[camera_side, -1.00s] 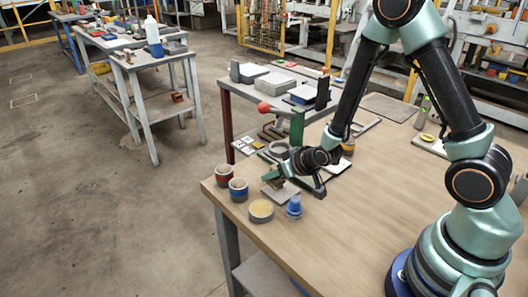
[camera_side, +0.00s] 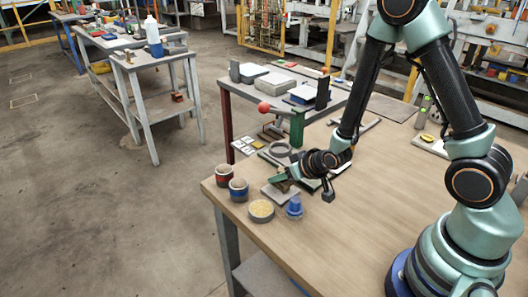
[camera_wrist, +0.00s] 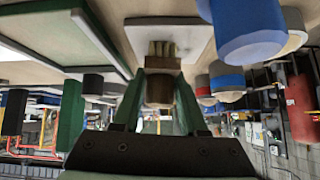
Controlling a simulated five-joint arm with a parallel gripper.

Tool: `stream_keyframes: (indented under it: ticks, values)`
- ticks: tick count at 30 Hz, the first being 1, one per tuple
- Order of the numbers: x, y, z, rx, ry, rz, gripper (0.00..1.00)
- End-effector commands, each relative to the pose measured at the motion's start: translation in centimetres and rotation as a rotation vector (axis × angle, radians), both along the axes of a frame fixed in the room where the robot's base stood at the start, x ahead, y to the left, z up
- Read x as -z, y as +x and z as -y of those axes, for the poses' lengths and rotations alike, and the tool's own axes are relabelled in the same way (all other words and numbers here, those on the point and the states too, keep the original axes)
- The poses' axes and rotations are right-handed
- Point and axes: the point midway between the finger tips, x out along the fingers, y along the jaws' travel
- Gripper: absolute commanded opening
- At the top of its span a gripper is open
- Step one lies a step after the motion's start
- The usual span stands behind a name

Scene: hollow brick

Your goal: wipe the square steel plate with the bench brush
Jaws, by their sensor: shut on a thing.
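The square steel plate (camera_side: 272,194) lies flat near the left front corner of the wooden table. My gripper (camera_side: 279,179) is low over it, shut on the bench brush (camera_side: 284,187). In the wrist view the plate (camera_wrist: 192,42) is a pale square at the top. There the green fingers of my gripper (camera_wrist: 160,92) close on both sides of the brush's brown body, and the pale bristles (camera_wrist: 162,48) point at the plate. The bristles appear at the plate's surface, but I cannot tell whether they press on it. My gripper hides part of the plate in the side view.
A blue piece (camera_side: 294,206) and a round dish with yellow filling (camera_side: 261,210) stand close in front of the plate. A red-banded cup (camera_side: 223,174) and a blue-banded cup (camera_side: 238,189) stand to its left.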

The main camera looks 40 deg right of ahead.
Motion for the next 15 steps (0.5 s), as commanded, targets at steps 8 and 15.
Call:
stream_keyframes:
  ticks: [8,15]
  values:
    - [0.1,-1.1,0.0,0.000,0.000,-0.006,0.00]
    - [0.0,-3.1,0.0,0.000,0.000,-0.005,0.00]
